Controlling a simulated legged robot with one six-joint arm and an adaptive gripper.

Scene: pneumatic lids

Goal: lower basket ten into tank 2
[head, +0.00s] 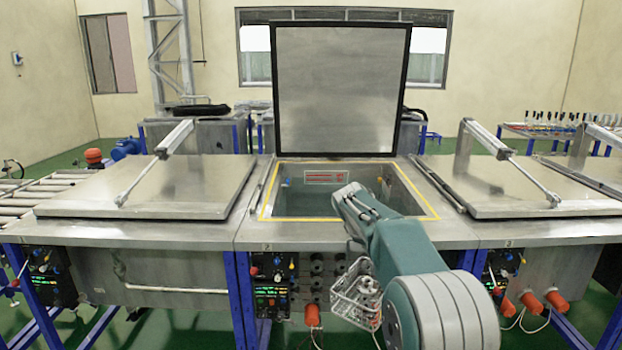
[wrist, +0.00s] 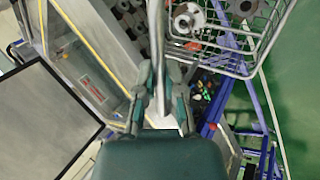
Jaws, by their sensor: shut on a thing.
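Tank 2 (head: 281,218), the middle tank, stands open in the head view, with a yellow line around its mouth and liquid inside. Its lid (head: 340,90) is raised upright behind it. A wire basket (head: 352,297) hangs in front of the tank's front face, below the rim; no number on it is readable. In the wrist view my gripper (wrist: 160,95) is shut on the handle of the basket (wrist: 226,70), which holds metal parts. The tank mouth (wrist: 95,70) lies to the left there. In the head view my arm hides part of the tank's front right.
Closed lids cover the left tank (head: 155,188) and the right tank (head: 520,185), each with a cylinder on top. A control box (head: 271,285) and orange-red knobs project from the front faces. A roller conveyor (head: 25,195) is at far left.

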